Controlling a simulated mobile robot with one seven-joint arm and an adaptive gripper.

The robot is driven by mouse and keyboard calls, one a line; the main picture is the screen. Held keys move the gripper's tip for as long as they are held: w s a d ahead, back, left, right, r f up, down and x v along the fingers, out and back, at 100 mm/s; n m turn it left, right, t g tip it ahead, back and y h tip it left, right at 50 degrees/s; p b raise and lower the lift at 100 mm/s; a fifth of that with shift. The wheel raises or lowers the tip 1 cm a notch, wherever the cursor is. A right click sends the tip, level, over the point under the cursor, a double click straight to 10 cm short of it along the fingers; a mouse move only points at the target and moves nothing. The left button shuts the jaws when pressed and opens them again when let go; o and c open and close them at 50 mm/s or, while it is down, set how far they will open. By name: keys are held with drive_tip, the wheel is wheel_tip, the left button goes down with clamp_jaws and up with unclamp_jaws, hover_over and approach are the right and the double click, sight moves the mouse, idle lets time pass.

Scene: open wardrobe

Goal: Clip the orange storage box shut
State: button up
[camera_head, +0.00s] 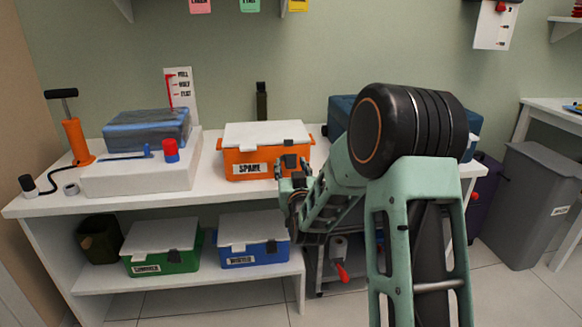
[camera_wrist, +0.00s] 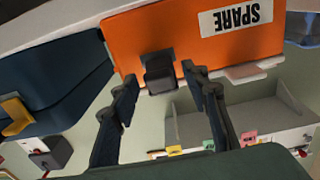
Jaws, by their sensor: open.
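The orange storage box (camera_head: 242,158), labelled SPARE, stands on the white worktop with its white lid (camera_head: 262,133) lying over the top. In the wrist view the orange box (camera_wrist: 190,65) appears upside down. A black clip (camera_head: 290,162) is at the right of its front, by the lid edge; it also shows in the wrist view (camera_wrist: 158,70). Whether the clip is fastened I cannot tell. My gripper (camera_head: 293,183) is open in front of the clip; in the wrist view its two fingers (camera_wrist: 160,78) are on either side of it, apparently without closing on it.
A white block (camera_head: 140,178) with a blue bundle is left of the box. A dark blue box (camera_head: 340,108) stands right, partly behind my arm. Green (camera_head: 160,262) and blue (camera_head: 253,253) boxes with white lids are on the lower shelf. An orange pump (camera_head: 76,140) stands far left.

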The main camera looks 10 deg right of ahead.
sight(290, 156)
drive_tip(key=shift+w, duration=0.65)
drive_tip(key=shift+c, duration=0.4)
drive_tip(key=c, duration=1)
drive_tip(key=shift+o, duration=0.2)
drive_tip(key=r+g+p, duration=0.2)
drive_tip(key=p, duration=0.3)
drive_tip(key=shift+w, duration=0.1)
drive_tip(key=g+p, duration=0.1)
drive_tip(key=p, duration=0.3)
drive_tip(key=r+g+p, duration=0.1)
drive_tip(key=g+p, duration=0.1)
drive_tip(key=p, duration=0.1)
drive_tip(key=shift+w+r+p, duration=0.15)
drive_tip(key=shift+w+p, duration=0.15)
drive_tip(key=shift+p, duration=0.05)
drive_tip(key=g+p, duration=0.2)
drive_tip(key=p, duration=0.2)
drive_tip(key=w+r+g+p, duration=0.1)
drive_tip(key=p, duration=0.4)
drive_tip(key=shift+g, duration=0.4)
drive_tip(key=g+p, duration=0.1)
drive_tip(key=p, duration=0.1)
drive_tip(key=g+p, duration=0.1)
drive_tip(key=p, duration=0.1)
drive_tip(key=shift+w+d, duration=0.1)
drive_tip(key=shift+w, duration=0.25)
drive_tip(key=shift+w+f+p, duration=0.1)
drive_tip(key=shift+p, duration=0.3)
drive_tip(key=shift+f, duration=0.1)
